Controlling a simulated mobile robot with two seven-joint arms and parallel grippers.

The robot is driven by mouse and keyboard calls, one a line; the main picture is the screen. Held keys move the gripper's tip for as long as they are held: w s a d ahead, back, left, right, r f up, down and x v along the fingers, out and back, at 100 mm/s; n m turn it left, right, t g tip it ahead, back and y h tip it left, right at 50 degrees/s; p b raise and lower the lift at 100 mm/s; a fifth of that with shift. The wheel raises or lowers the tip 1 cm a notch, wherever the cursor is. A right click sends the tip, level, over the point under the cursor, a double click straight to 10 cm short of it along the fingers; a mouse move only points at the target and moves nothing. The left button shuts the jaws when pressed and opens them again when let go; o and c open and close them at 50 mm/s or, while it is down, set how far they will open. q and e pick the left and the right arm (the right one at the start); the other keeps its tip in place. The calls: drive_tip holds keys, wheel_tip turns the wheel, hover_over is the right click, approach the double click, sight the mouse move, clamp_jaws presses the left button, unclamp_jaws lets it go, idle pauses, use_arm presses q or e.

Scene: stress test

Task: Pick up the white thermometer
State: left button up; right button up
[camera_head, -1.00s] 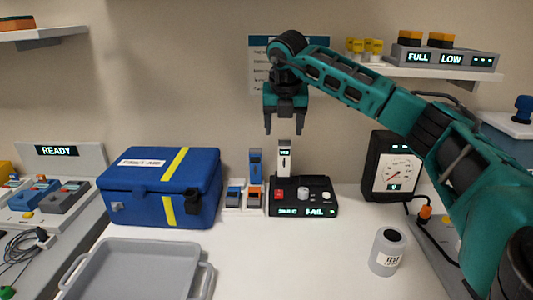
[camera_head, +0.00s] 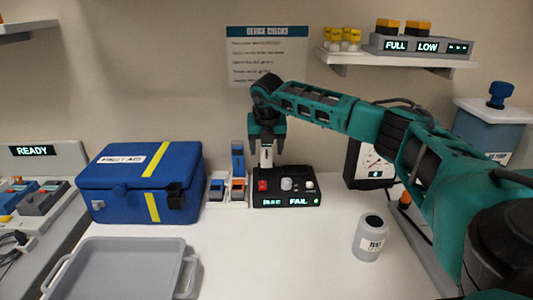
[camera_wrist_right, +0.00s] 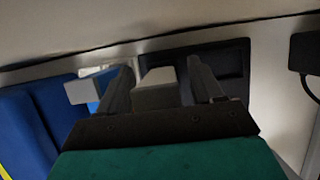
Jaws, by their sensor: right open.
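The white thermometer (camera_head: 267,157) stands upright at the back of a black device (camera_head: 287,200) whose display reads FAIL. My right gripper (camera_head: 266,150) is over the thermometer's top, with its fingers open on either side of it. In the right wrist view, the thermometer's pale top (camera_wrist_right: 158,88) lies between the two open fingers (camera_wrist_right: 160,90), with dark gaps beside it. I cannot tell whether either finger touches it. My left gripper is not in view.
A blue thermometer-like device (camera_head: 238,156) stands just left, behind a small rack. A blue first aid box (camera_head: 120,190) and grey tray (camera_head: 120,250) are on the left. A grey test pot (camera_head: 369,240) stands right, near a dial gauge (camera_head: 372,165). The white table's front middle is clear.

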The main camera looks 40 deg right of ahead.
drive_tip(key=shift+w+d+f, duration=0.1)
drive_tip(key=shift+f, duration=0.25)
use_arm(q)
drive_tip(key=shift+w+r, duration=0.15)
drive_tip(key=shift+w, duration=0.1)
use_arm(e)
drive_tip(key=shift+c, duration=0.2)
drive_tip(key=c, duration=1)
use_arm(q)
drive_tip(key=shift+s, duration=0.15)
